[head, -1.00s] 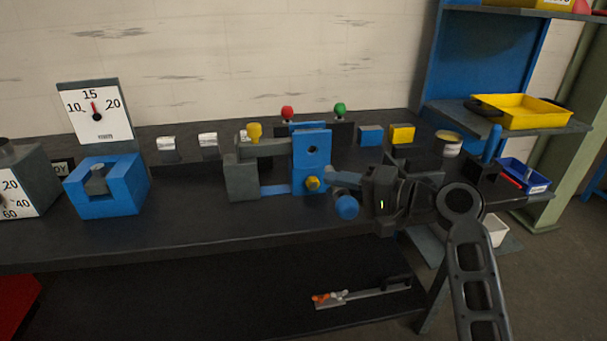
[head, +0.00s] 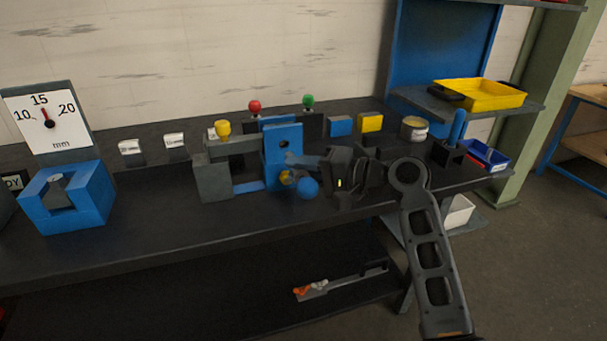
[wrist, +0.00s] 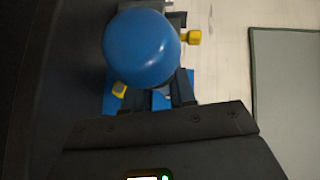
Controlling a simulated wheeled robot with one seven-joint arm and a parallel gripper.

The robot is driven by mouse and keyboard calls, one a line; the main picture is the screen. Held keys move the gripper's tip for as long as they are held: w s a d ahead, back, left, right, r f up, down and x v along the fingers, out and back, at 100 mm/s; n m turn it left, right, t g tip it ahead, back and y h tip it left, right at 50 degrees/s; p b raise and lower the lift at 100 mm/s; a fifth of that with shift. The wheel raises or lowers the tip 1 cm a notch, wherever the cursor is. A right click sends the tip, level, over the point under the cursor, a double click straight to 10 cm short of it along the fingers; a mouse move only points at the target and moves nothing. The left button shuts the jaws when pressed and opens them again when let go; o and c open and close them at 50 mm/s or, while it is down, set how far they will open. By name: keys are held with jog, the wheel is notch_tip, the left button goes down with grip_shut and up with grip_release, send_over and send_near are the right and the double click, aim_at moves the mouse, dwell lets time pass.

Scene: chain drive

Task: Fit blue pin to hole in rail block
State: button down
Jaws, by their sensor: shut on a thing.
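The blue pin shows as a round blue knob (head: 308,187); its shaft is hidden. The knob also looms large in the wrist view (wrist: 142,48), covering part of the fingers. My gripper (head: 318,165) is shut on the pin, just right of the rail block. The rail block (head: 271,160) is an upright blue block on the bench, with a dark, empty-looking hole (head: 284,143) in its upper face. A yellow knob (head: 286,177) sits low on the block, partly behind the blue knob. I cannot tell whether the pin touches the block.
A grey block (head: 212,178) with a yellow knob on top (head: 222,128) adjoins the rail block at left. A blue slotted block (head: 90,205) stands further left. Red (head: 255,106) and green (head: 308,100) knobs stand behind. The front bench strip is clear.

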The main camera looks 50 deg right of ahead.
jog(key=shift+w+d, duration=0.45)
jog(key=shift+w, duration=0.15)
jog(key=shift+w+d, duration=0.4)
jog(key=shift+w, duration=0.2)
jog(key=shift+r+p, duration=0.1)
jog(key=shift+p, duration=0.3)
dwell(1.1)
jog(key=shift+w+d+b, duration=0.2)
jog(key=shift+w+d, duration=0.5)
jog(key=shift+w, duration=0.3)
jog(key=shift+w+d+b, duration=0.2)
jog(key=shift+w+d, duration=0.45)
jog(key=shift+w, duration=0.35)
dwell(0.5)
jog(key=c, duration=0.8)
grip_release()
jog(key=shift+c, duration=0.2)
jog(key=f+v, duration=0.1)
jog(key=v, duration=0.6)
jog(key=shift+s+d+r+b, duration=0.15)
jog(key=shift+s+r+b, duration=0.2)
jog(key=shift+r, duration=0.15)
